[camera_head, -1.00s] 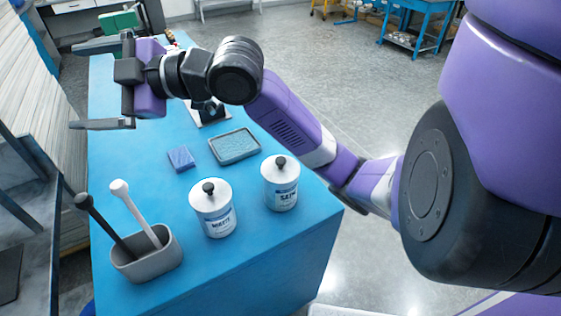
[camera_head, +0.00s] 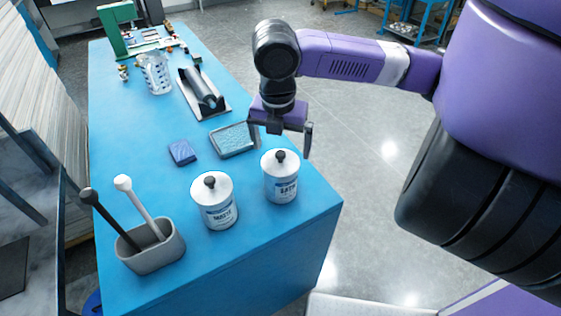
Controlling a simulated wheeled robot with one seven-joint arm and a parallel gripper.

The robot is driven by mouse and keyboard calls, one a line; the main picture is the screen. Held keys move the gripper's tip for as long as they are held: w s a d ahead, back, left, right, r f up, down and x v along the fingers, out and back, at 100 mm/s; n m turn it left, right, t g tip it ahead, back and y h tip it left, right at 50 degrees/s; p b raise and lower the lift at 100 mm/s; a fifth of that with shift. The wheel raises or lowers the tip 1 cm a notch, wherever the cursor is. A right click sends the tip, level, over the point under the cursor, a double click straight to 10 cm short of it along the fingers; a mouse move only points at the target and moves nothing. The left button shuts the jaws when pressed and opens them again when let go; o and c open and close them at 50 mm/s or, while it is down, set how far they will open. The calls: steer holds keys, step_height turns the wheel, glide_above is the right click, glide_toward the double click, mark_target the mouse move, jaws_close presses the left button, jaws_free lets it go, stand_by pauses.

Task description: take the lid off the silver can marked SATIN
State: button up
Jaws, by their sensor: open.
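The silver can marked SATIN (camera_head: 281,187) stands upright on the blue table, the right one of two cans. Its lid (camera_head: 281,162) is on, with a dark round knob (camera_head: 280,155) on top. My gripper (camera_head: 280,150) is open and points down, above and just behind the SATIN can in the picture. One finger shows on each side of the lid's knob, and no contact with the lid is visible. The other can (camera_head: 217,213), whose label seems to read MATTE, stands to the left with its own knobbed lid on.
A grey holder (camera_head: 152,254) with a black and a white handled tool stands at the front left. A shallow tray (camera_head: 233,140), a blue block (camera_head: 182,152), a roller on a plate (camera_head: 203,95) and a clear beaker (camera_head: 156,73) lie farther back. The table's right edge is close to the SATIN can.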

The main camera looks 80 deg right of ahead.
mark_target(280, 153)
steer(key=f, duration=0.5)
steer(key=shift+w+d+p, duration=0.15)
steer(key=shift+d+p, duration=0.2)
steer(key=shift+c, duration=0.2)
steer(key=c, duration=1)
steer(key=shift+r, duration=0.1)
steer(key=shift+c, duration=0.2)
